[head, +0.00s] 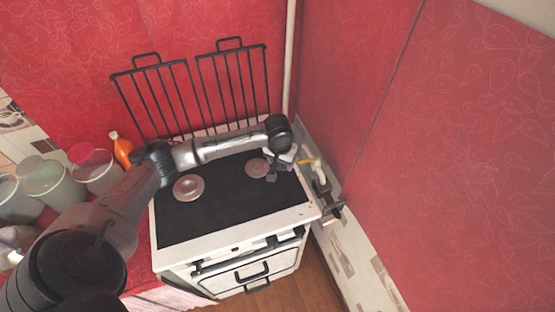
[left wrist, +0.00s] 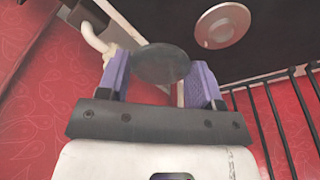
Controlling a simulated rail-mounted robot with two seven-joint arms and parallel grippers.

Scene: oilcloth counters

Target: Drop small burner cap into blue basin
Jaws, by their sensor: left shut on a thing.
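My left gripper (head: 281,166) is over the right side of the stove, its arm crossing above the cooktop. In the left wrist view, its purple fingers (left wrist: 160,70) are shut on a dark round disc, the small burner cap (left wrist: 161,64). The cap is hard to make out in the head view. A blue basin shows in neither view. My right gripper is not in view.
The white stove (head: 235,232) has a black top with a left burner (head: 188,187) and a right burner (head: 258,167). Black grates (head: 190,90) stand upright behind. An orange bottle (head: 122,148) and a red-lidded jar (head: 95,168) stand left. A pipe (head: 320,180) runs along the right wall.

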